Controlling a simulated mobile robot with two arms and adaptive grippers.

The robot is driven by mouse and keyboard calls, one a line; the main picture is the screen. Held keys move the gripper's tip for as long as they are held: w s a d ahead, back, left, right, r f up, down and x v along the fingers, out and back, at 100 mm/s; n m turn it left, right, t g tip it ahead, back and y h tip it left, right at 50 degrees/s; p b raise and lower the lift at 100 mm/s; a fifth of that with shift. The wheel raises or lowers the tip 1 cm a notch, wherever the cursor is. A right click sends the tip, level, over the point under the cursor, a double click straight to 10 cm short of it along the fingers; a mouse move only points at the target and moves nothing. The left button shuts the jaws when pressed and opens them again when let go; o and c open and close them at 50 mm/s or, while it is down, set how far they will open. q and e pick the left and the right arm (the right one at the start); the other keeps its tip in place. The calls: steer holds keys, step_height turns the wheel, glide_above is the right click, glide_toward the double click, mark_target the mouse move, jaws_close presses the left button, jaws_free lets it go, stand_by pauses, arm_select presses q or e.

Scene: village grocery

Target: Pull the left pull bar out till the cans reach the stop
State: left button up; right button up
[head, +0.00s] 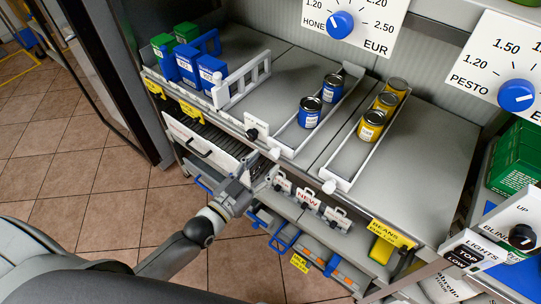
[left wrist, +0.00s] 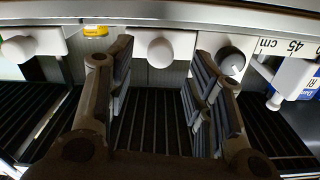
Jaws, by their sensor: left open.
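The left pull bar's white knob (head: 275,153) sticks out at the shelf's front edge, before the lane with two blue cans (head: 310,112). The cans stand upright, back from the front edge. A second white knob (head: 329,187) fronts the lane of yellow cans (head: 371,126). My left gripper (head: 268,169) is just in front of the left knob, pointing at the shelf. In the left wrist view its fingers (left wrist: 163,85) are spread and empty. The left knob (left wrist: 161,52) shows between and beyond them; contact is not visible. My right gripper is not in view.
A black knob (head: 252,134) on a white plate sits left of the left knob. Blue and green boxes (head: 187,63) stand at the shelf's left. A lower shelf holds white tags (head: 308,200) and blue-handled items. Tiled floor (head: 112,205) is free at left.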

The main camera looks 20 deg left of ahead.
mark_target(272, 157)
arm_select(q)
steer(key=shift+x, duration=2.2)
jaws_close()
